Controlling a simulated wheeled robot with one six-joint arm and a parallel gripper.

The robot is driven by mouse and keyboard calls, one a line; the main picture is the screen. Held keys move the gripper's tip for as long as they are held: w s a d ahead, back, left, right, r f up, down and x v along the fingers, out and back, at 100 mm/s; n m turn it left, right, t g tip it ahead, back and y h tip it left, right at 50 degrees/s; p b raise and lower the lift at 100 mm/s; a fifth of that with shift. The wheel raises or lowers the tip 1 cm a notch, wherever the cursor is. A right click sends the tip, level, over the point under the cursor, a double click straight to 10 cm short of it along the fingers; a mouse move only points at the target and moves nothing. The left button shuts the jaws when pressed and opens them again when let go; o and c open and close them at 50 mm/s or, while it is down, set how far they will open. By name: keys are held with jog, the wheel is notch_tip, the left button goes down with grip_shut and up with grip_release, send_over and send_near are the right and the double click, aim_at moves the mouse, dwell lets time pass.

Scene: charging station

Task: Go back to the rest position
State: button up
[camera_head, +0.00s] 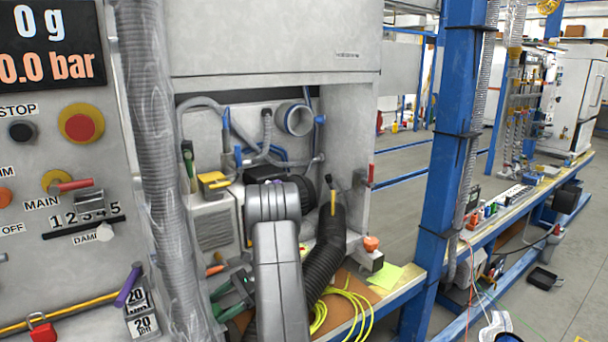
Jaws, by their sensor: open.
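My grey arm (280,275) rises from the bottom centre of the head view and bends at a rounded joint in front of the open bay of a grey cabinet (275,50). My gripper's fingers cannot be made out; the arm hides what lies directly behind it. No object can be seen held. A thick black corrugated hose (326,255) with a yellow-marked end stands just right of the arm. Dark green and black parts (235,292) lie just left of it, partly covered.
A control panel (45,170) with buttons and a vertical ribbed grey conduit (158,150) stand at the left. Yellow cable (340,310) lies on the bench right of my arm. A blue post (452,130) and a long workbench (510,205) are farther right. Open floor lies between and beyond.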

aim_at(217, 314)
jog(key=shift+x, duration=1.1)
jog(key=shift+f+m+t+b, duration=0.2)
jog(key=shift+m+t+b, duration=0.2)
jog(key=shift+t, duration=0.1)
jog(key=shift+s+d+m+t+y+b, duration=0.15)
jog(key=shift+m+t+y+b, duration=0.45)
jog(key=shift+m+t, duration=0.2)
jog(key=m+t, duration=0.1)
jog(key=m+t+b, duration=0.2)
jog(key=shift+s+t+y, duration=0.25)
jog(key=shift+t+y, duration=0.05)
jog(key=m+t+b, duration=0.1)
jog(key=t, duration=0.1)
jog(key=m+t+b, duration=0.4)
jog(key=shift+s+h, duration=0.35)
jog(key=shift+h, duration=0.05)
jog(key=shift+r+m+t+b, duration=0.15)
jog(key=shift+m+t+b, duration=0.25)
jog(key=shift+m, duration=0.1)
jog(key=p+v, duration=0.2)
jog(key=v, duration=0.6)
jog(key=shift+r, duration=0.25)
jog(key=shift+r, duration=0.1)
